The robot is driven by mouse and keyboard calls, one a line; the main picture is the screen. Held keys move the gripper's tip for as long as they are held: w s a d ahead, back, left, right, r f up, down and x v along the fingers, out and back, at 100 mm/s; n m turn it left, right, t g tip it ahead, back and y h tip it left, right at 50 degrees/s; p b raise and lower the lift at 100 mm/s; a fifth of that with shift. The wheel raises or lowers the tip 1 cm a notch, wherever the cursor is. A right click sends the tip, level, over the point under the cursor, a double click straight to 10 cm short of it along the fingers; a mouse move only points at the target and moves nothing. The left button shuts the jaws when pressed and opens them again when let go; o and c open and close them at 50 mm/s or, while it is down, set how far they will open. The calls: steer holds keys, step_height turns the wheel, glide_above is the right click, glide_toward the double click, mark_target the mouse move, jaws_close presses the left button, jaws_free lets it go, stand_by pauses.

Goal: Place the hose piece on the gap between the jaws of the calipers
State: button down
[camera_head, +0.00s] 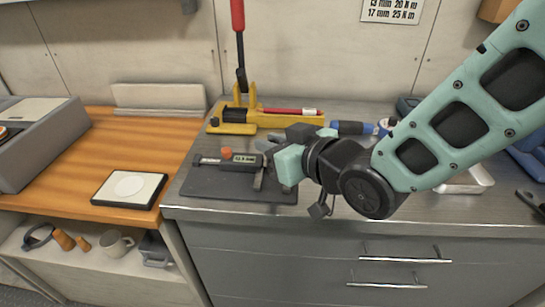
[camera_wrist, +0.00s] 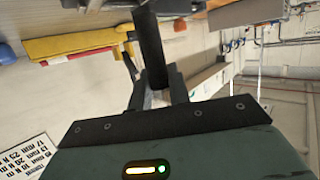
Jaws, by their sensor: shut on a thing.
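My gripper (camera_wrist: 157,84) is shut on a dark, tube-like hose piece (camera_wrist: 150,48), which sticks out past the fingertips in the wrist view. In the head view my gripper (camera_head: 268,158) is over the right end of the calipers. The calipers (camera_head: 226,161) lie on a dark mat (camera_head: 222,185), with a small digital display and an orange knob. The calipers' jaws and the gap between them are partly hidden by my gripper. I cannot tell whether the hose piece touches the calipers.
A yellow tool with a red-handled lever (camera_head: 235,115) stands behind the mat. A blue-handled tool (camera_head: 352,128) lies behind my wrist. A white-topped dark square (camera_head: 129,188) lies on the wooden surface at left. The bench edge is just in front of the mat.

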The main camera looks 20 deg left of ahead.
steer(key=shift+f, duration=1.45)
steer(key=shift+f, duration=0.2)
steer(key=c, duration=1.3)
jaws_free()
